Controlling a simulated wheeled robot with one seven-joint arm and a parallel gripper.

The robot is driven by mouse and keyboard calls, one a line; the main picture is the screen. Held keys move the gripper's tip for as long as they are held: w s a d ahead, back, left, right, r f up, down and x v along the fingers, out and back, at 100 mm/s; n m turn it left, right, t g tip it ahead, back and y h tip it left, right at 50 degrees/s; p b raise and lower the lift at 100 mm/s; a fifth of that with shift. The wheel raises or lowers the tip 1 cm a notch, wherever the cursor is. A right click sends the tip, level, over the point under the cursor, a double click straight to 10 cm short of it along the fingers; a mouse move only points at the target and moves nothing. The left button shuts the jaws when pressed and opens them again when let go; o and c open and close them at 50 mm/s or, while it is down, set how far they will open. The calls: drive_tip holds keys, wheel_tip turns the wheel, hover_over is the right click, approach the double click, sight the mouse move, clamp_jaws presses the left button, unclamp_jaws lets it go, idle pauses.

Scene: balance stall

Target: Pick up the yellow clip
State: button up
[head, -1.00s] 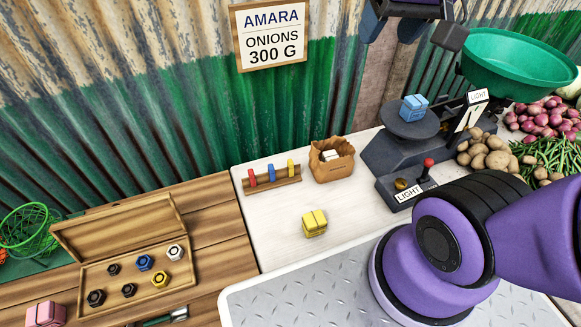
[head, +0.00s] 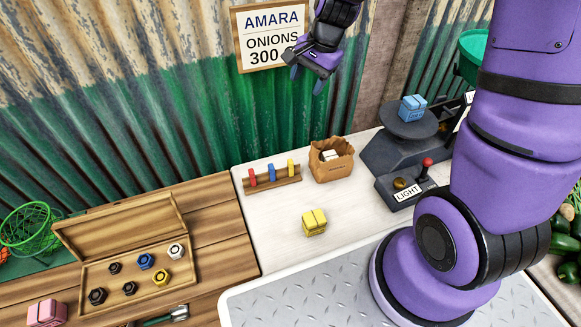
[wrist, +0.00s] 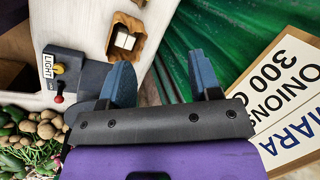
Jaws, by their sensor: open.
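The yellow clip (head: 291,168) is small and upright at the right end of a low wooden rack (head: 273,181) on the white counter. A blue clip (head: 271,173) and a red clip (head: 252,178) stand in the same rack to its left. My gripper (head: 306,76) is open and empty, high above the counter in front of the price sign. It is well above the yellow clip and apart from it. In the wrist view the two blue-grey fingers (wrist: 163,78) are spread with nothing between them. The yellow clip does not show in that view.
A brown paper sack (head: 332,169) stands just right of the rack. A yellow block (head: 314,222) sits in front. The dark scale (head: 407,149) with a blue block (head: 413,108) stands at right. A wooden box of nuts (head: 134,282) lies at left. The sign (head: 262,62) hangs behind.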

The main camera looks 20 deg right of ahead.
drive_tip(key=w+f+m, duration=0.3)
drive_tip(key=f+m, duration=0.1)
drive_tip(key=f, duration=0.8)
drive_tip(key=m+g, duration=0.2)
drive_tip(key=m, duration=0.2)
approach(289, 168)
drive_tip(key=w+d, duration=0.1)
drive_tip(key=d, duration=0.1)
drive_tip(key=shift+y, duration=0.4)
drive_tip(key=shift+x, duration=6)
drive_tip(key=shift+w+a+r, duration=0.1)
drive_tip(key=shift+a, duration=0.05)
drive_tip(key=c, duration=1)
